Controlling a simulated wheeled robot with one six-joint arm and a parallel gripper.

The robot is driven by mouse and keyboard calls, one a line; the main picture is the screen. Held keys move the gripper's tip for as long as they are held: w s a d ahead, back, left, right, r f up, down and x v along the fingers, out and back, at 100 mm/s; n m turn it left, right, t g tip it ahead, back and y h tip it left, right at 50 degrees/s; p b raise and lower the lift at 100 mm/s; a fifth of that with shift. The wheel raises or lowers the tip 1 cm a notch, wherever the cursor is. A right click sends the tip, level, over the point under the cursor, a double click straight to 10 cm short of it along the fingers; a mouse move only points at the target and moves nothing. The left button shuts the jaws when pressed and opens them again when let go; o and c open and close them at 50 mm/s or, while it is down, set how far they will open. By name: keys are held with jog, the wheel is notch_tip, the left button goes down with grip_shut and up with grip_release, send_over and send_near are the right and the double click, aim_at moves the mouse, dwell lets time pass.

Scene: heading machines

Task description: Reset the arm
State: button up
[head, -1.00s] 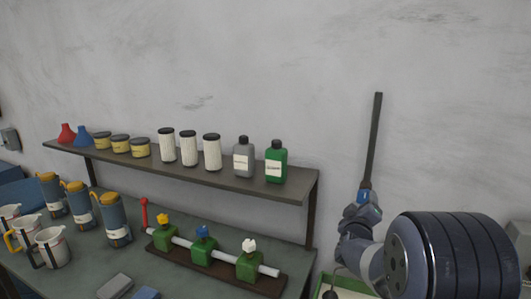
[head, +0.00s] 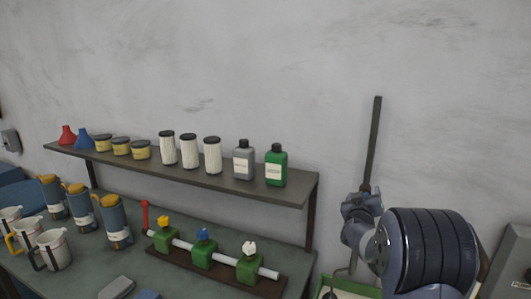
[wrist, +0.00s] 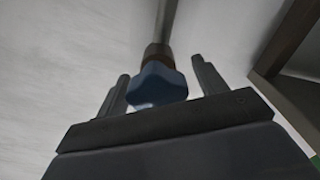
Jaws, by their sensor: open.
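My gripper (wrist: 160,90) is open in the wrist view, its two fingers apart. A blue lobed knob (wrist: 157,84) with a brown collar shows between the fingers, with gaps visible on both sides. It sits at the end of a dark pipe along the wall. In the head view my gripper (head: 362,203) is at the lower end of this upright dark pipe (head: 373,145), right of the shelf. The knob is mostly hidden there by the gripper.
A shelf (head: 225,182) with bottles, canisters, jars and funnels stands left of my arm. Below it, a workbench (head: 75,272) holds jugs, blue containers and a green valve rack (head: 205,255). A tray edge (head: 345,284) lies below my arm. The wall above is clear.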

jog(key=m+b, duration=0.2)
jog(key=m, duration=0.4)
jog(key=shift+d+m, duration=0.15)
jog(key=shift+m, duration=0.15)
jog(key=m+b, duration=0.1)
jog(key=m, duration=0.5)
jog(key=shift+s+d+b, duration=0.1)
jog(key=shift+d+b, duration=0.05)
jog(key=shift+b, duration=0.15)
